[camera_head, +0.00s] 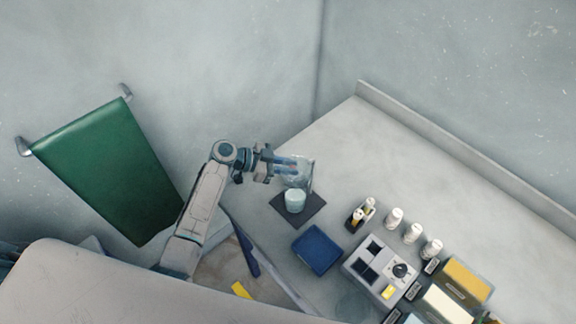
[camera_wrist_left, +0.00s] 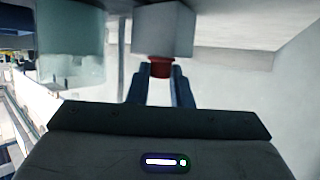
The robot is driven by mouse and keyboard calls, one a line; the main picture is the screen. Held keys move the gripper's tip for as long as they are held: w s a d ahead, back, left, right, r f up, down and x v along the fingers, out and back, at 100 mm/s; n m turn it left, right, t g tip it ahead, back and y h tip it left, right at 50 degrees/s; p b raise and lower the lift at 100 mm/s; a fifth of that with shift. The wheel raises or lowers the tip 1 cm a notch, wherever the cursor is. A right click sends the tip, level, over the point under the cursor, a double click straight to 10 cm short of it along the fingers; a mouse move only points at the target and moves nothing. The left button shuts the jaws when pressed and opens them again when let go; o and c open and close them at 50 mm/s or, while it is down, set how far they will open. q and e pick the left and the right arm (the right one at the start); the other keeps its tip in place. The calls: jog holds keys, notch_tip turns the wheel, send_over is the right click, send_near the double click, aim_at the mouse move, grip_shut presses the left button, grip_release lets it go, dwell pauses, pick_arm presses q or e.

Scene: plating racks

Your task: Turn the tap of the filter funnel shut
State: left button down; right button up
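The filter funnel (camera_head: 300,172) is a clear vessel at the back left of the bench, above a pale beaker (camera_head: 295,200). My left gripper (camera_head: 288,165) reaches its left side. In the left wrist view, a red tap part (camera_wrist_left: 160,67) sticks out below a grey block (camera_wrist_left: 163,30). The blue fingertips of my left gripper (camera_wrist_left: 161,74) stand apart, one on each side of the red part. I cannot tell whether they press on it. A cloudy glass vessel (camera_wrist_left: 72,45) hangs at the upper left there. My right gripper is not in view.
The beaker stands on a dark mat (camera_head: 312,215). A blue tray (camera_head: 317,250), a grey instrument (camera_head: 378,268) with a dial and several white bottles (camera_head: 412,232) stand to the right. The back of the bench (camera_head: 365,140) is clear. A green cloth (camera_head: 110,165) hangs on the left wall.

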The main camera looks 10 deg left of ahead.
pick_arm(q)
jog(key=shift+s+f+n+t+b, duration=0.15)
jog(key=shift+f+n+t+b, duration=0.05)
jog(key=shift+n+t+b, duration=0.35)
jog(key=shift+d+n+t+y, duration=0.1)
jog(key=shift+n+t+y, duration=0.45)
jog(key=shift+t, duration=0.1)
jog(key=shift+s+r+n+t+y+b, duration=0.15)
jog(key=shift+n+t+y+b, duration=0.3)
jog(key=shift+n+t+y, duration=0.5)
jog(key=shift+n, duration=0.25)
jog(key=c, duration=1.3)
grip_release()
jog(key=p+v, duration=0.1)
jog(key=v, duration=0.9)
jog(key=shift+s+a, duration=0.25)
jog(key=shift+a, duration=0.1)
